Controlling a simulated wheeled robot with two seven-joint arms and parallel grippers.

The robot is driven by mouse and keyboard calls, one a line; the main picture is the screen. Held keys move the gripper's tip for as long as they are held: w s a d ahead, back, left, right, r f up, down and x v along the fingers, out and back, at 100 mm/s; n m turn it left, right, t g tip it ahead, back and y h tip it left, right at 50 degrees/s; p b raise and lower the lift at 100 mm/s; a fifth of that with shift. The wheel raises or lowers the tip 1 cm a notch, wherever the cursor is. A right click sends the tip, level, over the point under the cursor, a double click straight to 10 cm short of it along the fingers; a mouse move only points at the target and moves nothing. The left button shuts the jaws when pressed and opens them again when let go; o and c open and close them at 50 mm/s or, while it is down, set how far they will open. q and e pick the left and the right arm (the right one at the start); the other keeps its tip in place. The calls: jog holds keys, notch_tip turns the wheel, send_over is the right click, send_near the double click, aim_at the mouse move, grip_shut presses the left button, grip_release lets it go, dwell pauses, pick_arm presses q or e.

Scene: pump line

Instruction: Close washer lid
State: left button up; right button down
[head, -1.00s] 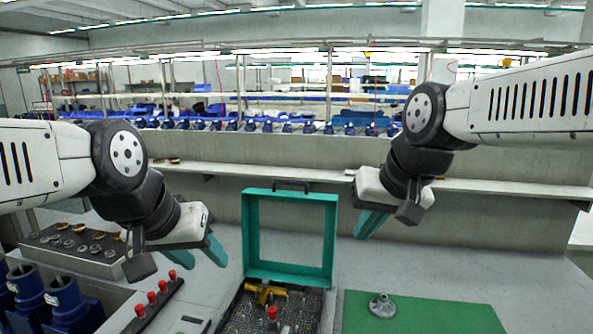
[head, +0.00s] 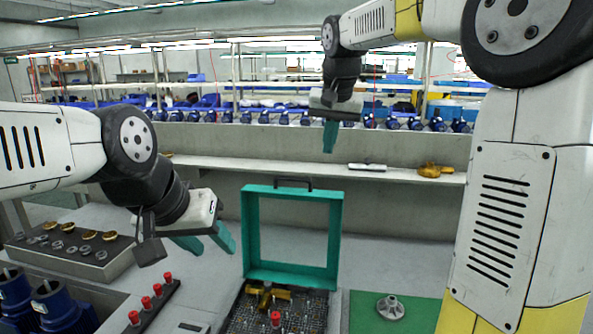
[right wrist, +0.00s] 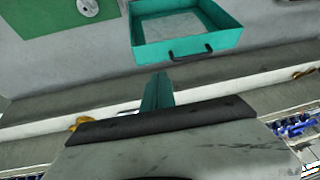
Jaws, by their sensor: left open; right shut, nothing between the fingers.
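The washer's teal lid (head: 292,190) stands open and upright as a frame, with a dark handle (head: 293,182) on its top edge. The dark washer box (head: 270,312) below it holds a brass part (head: 266,294) and a red-topped part. In the right wrist view the lid (right wrist: 187,50) shows with its handle (right wrist: 190,52) towards the gripper. My right gripper (head: 329,137) is shut and empty, above and behind the lid, apart from it; its teal fingers (right wrist: 157,92) show in the right wrist view. My left gripper (head: 208,243) is open and empty, left of the lid.
A green mat (head: 368,314) with a metal flange (head: 390,307) lies right of the washer. A parts tray (head: 75,253), red-topped pegs (head: 147,303) and blue pumps (head: 58,303) stand at left. A ledge (head: 250,166) with a brass part (head: 434,170) runs behind.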

jog(key=h, duration=0.1)
send_over(296, 189)
jog(key=shift+m, duration=0.4)
jog(key=f, duration=1)
jog(key=shift+w+f, duration=0.15)
jog(key=shift+w, duration=0.2)
jog(key=shift+s, duration=0.1)
jog(key=shift+s, duration=0.1)
